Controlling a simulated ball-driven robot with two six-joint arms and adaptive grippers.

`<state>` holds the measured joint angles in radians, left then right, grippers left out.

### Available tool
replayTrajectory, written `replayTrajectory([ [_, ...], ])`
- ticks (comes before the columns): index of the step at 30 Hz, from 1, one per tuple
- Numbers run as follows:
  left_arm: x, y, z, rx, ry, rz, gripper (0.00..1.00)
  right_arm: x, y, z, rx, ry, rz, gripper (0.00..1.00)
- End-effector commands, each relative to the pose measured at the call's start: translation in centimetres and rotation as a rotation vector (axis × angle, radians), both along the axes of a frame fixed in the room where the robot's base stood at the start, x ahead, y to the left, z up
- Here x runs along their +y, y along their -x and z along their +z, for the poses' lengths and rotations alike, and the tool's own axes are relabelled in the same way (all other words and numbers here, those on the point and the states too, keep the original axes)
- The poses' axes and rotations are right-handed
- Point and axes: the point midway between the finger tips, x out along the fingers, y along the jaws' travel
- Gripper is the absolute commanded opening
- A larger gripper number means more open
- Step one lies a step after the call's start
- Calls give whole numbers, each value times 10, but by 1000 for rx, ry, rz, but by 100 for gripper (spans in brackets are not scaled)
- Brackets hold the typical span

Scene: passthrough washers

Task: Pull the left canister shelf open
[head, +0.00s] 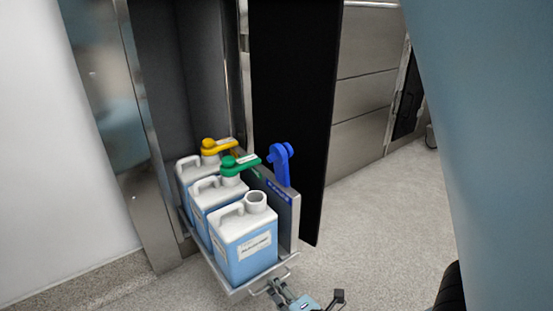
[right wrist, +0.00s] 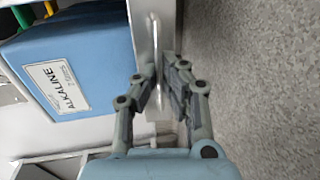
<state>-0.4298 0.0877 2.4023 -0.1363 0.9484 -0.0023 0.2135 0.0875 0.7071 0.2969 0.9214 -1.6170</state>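The left canister shelf (head: 295,222) stands pulled out of the tall cabinet bay, low over the floor. It carries three blue canisters with white tops: a front one (head: 245,255) with an open neck, a middle one (head: 203,197) with a green lever, and a back one (head: 186,172) with a yellow lever. A metal handle bar (right wrist: 155,30) runs along the shelf's front. My right gripper (right wrist: 159,72) has its fingertips closed in on either side of this bar; it also shows at the bottom of the head view (head: 275,288). My left gripper is not in view.
A blue lever (head: 282,160) stands on the shelf's side wall. A dark panel (head: 292,110) rises right of the shelf. Steel drawer fronts (head: 362,100) line the back right. Grey speckled floor (head: 375,230) is open to the right. A white wall (head: 45,150) is at left.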

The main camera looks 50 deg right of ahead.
Motion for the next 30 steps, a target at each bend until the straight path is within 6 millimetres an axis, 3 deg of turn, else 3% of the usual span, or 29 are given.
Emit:
replayTrajectory([
  [2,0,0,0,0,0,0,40,0,0,-1,2,0,0,0],
  [6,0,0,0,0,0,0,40,0,0,0,1,0,0,16],
  [17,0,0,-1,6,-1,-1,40,0,1,3,1,0,0,16],
  [25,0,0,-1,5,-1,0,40,0,1,34,-6,1,1,16],
  [28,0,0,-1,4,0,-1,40,-1,0,51,-11,3,0,40],
  [30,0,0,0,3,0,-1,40,-1,-1,63,-13,4,0,63],
])
